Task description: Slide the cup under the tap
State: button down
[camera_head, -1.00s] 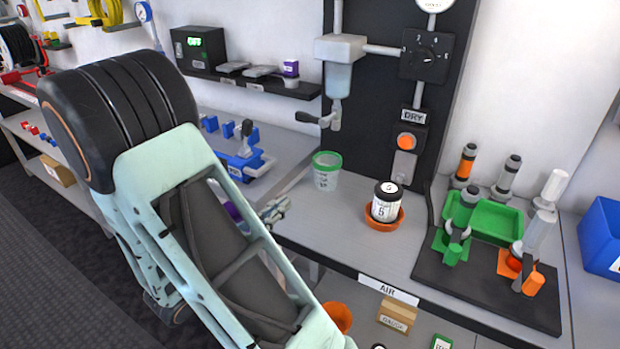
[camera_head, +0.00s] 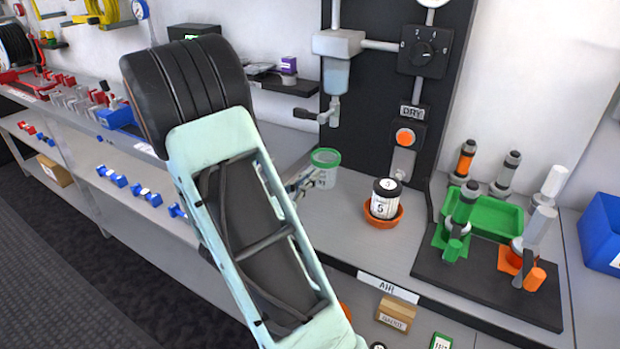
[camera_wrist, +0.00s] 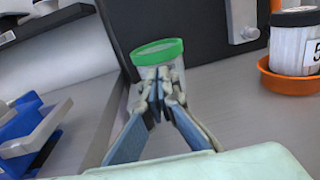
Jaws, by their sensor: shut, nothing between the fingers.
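The cup (camera_head: 326,169) is clear with a green rim and stands upright on the grey bench. It also shows in the wrist view (camera_wrist: 157,54), right in front of my fingertips. The tap (camera_head: 327,113) hangs under a clear bowl on the black panel, above and close to the cup. My gripper (camera_head: 311,178) is shut and empty, at the cup's left side in the head view. In the wrist view its fingertips (camera_wrist: 160,87) overlap the cup's lower body; I cannot tell whether they touch it.
A black-and-white jar (camera_head: 384,199) sits in an orange dish (camera_head: 398,219) right of the cup. A green tray (camera_head: 486,217) and upright fittings stand on a dark mat further right. A small shelf (camera_head: 290,85) is on the wall behind my arm.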

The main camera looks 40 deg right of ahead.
aim_at(319, 184)
jog(key=x, duration=0.4)
jog(key=shift+a, duration=0.1)
